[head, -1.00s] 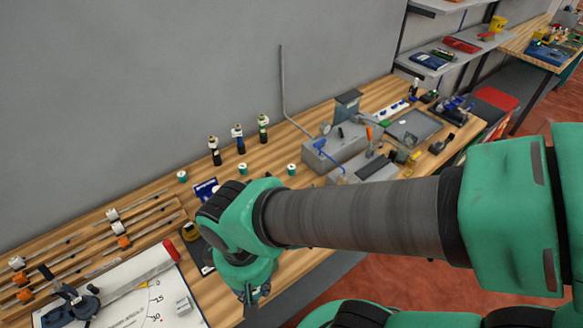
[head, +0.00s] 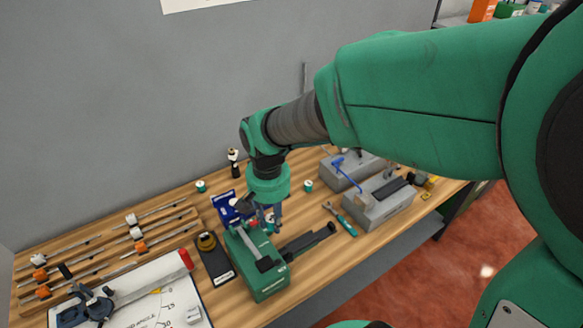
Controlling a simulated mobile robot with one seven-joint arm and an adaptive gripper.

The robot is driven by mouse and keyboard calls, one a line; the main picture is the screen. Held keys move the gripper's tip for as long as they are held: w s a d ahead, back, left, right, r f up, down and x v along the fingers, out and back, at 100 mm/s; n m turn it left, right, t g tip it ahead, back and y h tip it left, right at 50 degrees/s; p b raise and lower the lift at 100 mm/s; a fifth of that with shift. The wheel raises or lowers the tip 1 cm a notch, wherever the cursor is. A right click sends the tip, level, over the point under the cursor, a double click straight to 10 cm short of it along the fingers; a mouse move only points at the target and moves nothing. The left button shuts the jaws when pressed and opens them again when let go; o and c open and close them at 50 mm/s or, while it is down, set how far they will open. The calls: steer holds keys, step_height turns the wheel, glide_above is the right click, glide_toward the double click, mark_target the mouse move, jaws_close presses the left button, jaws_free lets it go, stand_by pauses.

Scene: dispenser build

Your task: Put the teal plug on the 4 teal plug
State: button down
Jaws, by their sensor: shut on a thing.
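My gripper (head: 268,217) points down over the bench, just behind the green tool (head: 258,262). It is shut on a small teal plug (head: 270,225), mostly hidden between the fingers. A second teal plug (head: 201,186) with a white top stands upright at the back left of the bench. A third teal plug (head: 308,185) stands upright to the right of my gripper. I cannot tell which of these is the 4 teal plug. My arm and gripper hide part of the bench behind them.
A blue box (head: 229,205) stands left of my gripper, and a black tape dispenser (head: 213,257) is in front of it. A teal-handled wrench (head: 343,221) and grey blocks (head: 380,202) lie right. Clamps (head: 130,247) and a white sheet (head: 150,305) fill the left.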

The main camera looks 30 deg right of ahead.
steer(key=w+d+f+m+p, duration=0.1)
steer(key=w+d+m, duration=0.3)
steer(key=d, duration=0.7)
steer(key=w+d+f+m, duration=0.2)
steer(key=w+d+m, duration=0.2)
steer(key=d, duration=0.7)
step_height(320, 180, down, 11)
glide_above(309, 183)
steer(key=shift+s+a+f, duration=0.25)
steer(key=shift+s+f, duration=0.05)
steer(key=shift+f, duration=0.4)
steer(key=shift+w+d, duration=0.15)
steer(key=shift+w, duration=0.2)
steer(key=shift+f+b, duration=0.35)
steer(key=shift+f, duration=1.4)
